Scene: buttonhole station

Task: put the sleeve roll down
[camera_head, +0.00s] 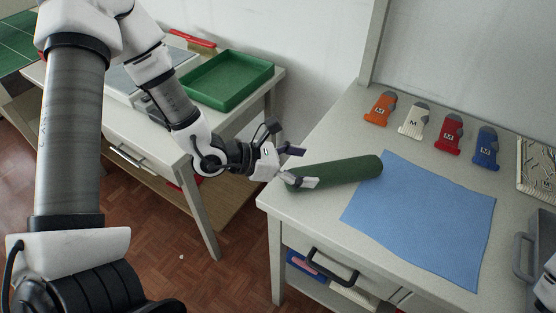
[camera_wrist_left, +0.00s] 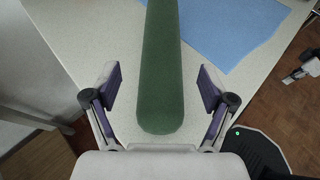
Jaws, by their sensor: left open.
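The sleeve roll (camera_head: 340,172) is a dark green, round-ended cylinder. It lies on the light worktable (camera_head: 300,218), with its far end at the corner of a blue cloth (camera_head: 425,215). My left gripper (camera_head: 298,167) is open at the roll's near end. In the left wrist view the roll (camera_wrist_left: 162,70) runs between the two spread fingers (camera_wrist_left: 160,85), with a gap on each side; it is not gripped. What looks like part of my right gripper (camera_wrist_left: 300,72) shows small at the right edge of the wrist view; its jaw state is unclear.
A patterned board (camera_head: 538,168) and a grey case (camera_head: 540,245) are at the right. A green tray (camera_head: 228,80) sits on the other bench at left. A gap separates the tables.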

